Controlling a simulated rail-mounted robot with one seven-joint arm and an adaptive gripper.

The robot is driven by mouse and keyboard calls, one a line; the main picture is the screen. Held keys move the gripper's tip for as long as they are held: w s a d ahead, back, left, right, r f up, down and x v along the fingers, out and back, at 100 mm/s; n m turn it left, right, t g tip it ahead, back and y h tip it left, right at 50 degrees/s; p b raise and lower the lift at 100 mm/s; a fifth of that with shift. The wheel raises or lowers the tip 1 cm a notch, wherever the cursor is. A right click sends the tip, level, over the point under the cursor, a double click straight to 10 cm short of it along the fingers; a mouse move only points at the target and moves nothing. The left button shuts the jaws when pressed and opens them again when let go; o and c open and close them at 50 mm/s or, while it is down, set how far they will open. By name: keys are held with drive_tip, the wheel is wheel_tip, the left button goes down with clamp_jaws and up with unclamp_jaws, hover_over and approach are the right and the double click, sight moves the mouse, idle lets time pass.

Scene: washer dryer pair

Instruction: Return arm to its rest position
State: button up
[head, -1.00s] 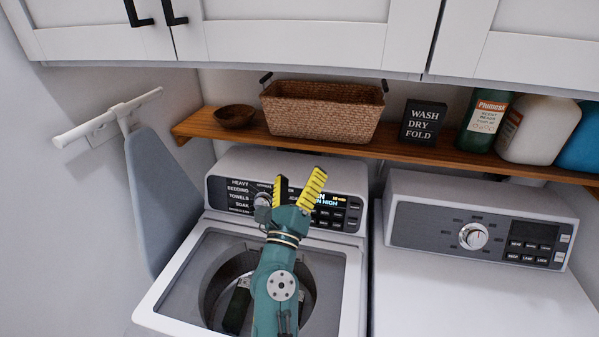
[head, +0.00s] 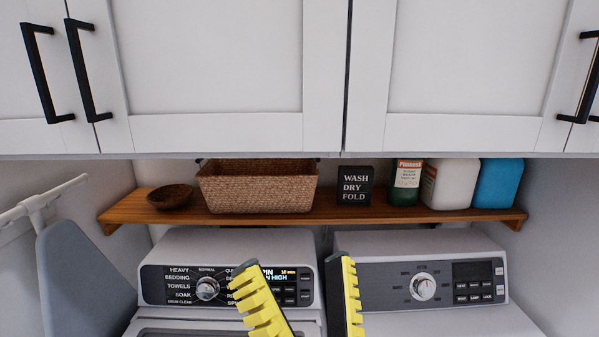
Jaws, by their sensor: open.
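My gripper (head: 293,265) shows at the bottom middle of the head view, its two yellow ribbed fingers spread apart with nothing between them. The fingers stand in front of the gap between the washer (head: 160,322) on the left and the dryer (head: 440,322) on the right. The left finger overlaps part of the washer's control panel (head: 165,290), and the right finger overlaps the dryer panel's left end. The rest of my arm is below the picture's edge. The washer's opening is out of view.
A wooden shelf (head: 345,212) holds a bowl (head: 170,196), a wicker basket (head: 258,187), a sign (head: 355,187) and several bottles, including a green one (head: 405,185). White cabinets (head: 215,60) hang above. An ironing board (head: 80,275) leans at the left.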

drive_tip(key=s+d+f+n+g+h+p, duration=0.1)
drive_tip(key=s+d+f+n+g+h, duration=0.1)
drive_tip(key=s+d+h, duration=0.45)
wheel_tip(320, 180, up, 19)
drive_tip(key=w+h+p, duration=0.2)
drive_tip(key=p, duration=1.6)
drive_tip(key=shift+r+m+p, duration=0.15)
drive_tip(key=shift+m+p, duration=0.25)
drive_tip(key=shift+d, duration=0.1)
